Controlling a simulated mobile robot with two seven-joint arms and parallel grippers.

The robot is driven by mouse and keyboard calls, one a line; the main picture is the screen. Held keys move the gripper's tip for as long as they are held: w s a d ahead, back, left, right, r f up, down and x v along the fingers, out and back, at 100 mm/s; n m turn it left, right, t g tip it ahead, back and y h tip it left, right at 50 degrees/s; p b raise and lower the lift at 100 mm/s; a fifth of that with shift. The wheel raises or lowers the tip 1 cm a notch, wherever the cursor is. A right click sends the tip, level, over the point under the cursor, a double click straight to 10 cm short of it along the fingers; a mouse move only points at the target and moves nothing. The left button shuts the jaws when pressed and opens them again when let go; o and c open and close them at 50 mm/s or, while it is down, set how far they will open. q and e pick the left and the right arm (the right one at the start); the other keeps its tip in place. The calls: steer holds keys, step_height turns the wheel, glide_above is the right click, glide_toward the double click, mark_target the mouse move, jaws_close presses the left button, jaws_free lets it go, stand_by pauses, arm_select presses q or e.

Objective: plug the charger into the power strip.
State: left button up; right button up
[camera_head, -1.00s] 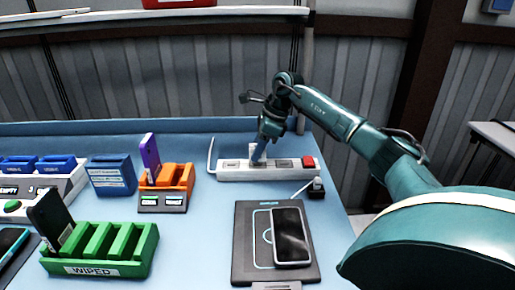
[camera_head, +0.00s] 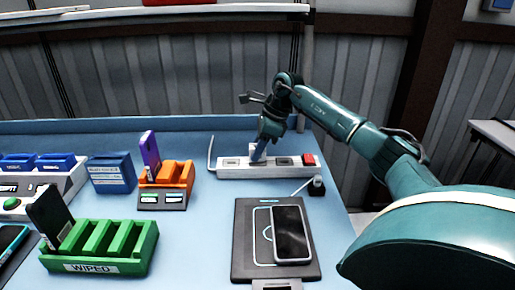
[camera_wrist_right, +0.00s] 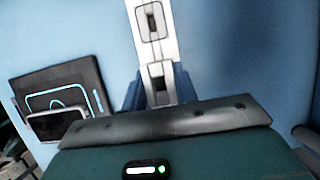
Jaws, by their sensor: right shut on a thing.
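The white power strip (camera_head: 228,170) lies near the back right of the blue table, with a red switch (camera_head: 308,159) at its right end. My right gripper (camera_head: 258,153) is over the strip's left half, pointing down, its blue fingers shut on a small white charger (camera_head: 252,151). The charger is at the strip's top face, mostly hidden by the fingers; I cannot tell whether it is fully seated. In the right wrist view the fingers (camera_wrist_right: 157,92) straddle the strip (camera_wrist_right: 150,25), whose sockets run away from them. My left gripper is not in view.
A black charging pad (camera_head: 247,258) with a phone (camera_head: 291,235) lies in front. A small black block (camera_head: 317,187) with a white cable sits by the strip's right end. Orange (camera_head: 180,177) and green (camera_head: 110,250) holders stand left. Bare table separates them.

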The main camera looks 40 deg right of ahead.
steer(key=shift+f, duration=0.55)
stand_by(0.4)
steer(key=o, duration=1.1)
steer(key=shift+c, duration=0.2)
steer(key=v, duration=1.3)
steer(key=shift+r, duration=0.15)
